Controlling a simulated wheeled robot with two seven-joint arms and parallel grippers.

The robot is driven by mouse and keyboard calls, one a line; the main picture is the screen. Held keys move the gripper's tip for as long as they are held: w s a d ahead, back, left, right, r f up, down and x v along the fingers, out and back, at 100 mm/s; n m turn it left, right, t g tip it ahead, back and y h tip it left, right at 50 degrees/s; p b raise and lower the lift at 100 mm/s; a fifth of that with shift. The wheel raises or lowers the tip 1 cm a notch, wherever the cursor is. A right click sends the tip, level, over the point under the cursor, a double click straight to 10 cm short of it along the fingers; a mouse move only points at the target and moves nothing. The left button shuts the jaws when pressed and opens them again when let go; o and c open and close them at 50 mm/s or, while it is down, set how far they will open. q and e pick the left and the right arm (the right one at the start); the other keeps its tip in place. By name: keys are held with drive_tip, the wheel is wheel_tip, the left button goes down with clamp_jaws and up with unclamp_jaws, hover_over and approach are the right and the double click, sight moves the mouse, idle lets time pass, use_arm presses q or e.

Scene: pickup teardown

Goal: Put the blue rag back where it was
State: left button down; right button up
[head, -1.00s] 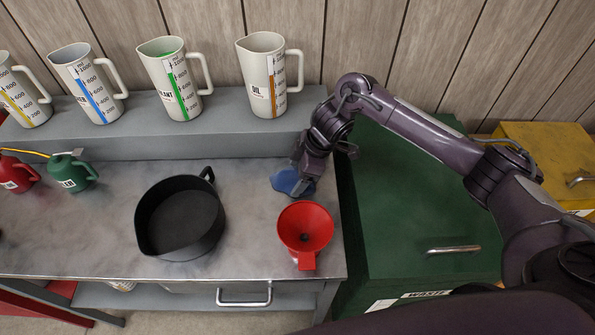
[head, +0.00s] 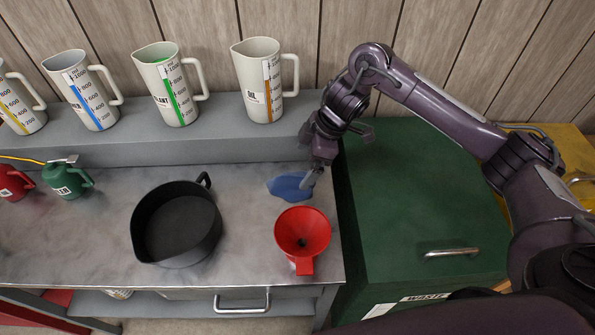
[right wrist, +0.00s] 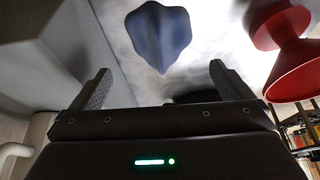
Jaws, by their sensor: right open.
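The blue rag (head: 289,187) lies on the grey metal bench top at its right end, behind the red funnel (head: 302,232). My right gripper (head: 314,178) is just above the rag's right side in the head view and covers a little of it. In the right wrist view the rag (right wrist: 158,36) shows whole beyond the two fingers. The right gripper (right wrist: 158,88) is open, its fingers wide apart with nothing between them. The rag is clear of the fingers. My left gripper is not in view.
A black pan (head: 177,224) stands left of the funnel. Jugs, such as the oil jug (head: 262,80), stand on the raised shelf (head: 210,143) behind. A green waste bin (head: 420,205) is right of the bench. Oil cans (head: 66,180) stand at the left.

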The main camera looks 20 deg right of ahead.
drive_tip(key=v, duration=0.4)
drive_tip(key=shift+s+d+r+p, duration=0.1)
drive_tip(key=shift+d+r+p, duration=0.05)
drive_tip(key=shift+r+p, duration=0.2)
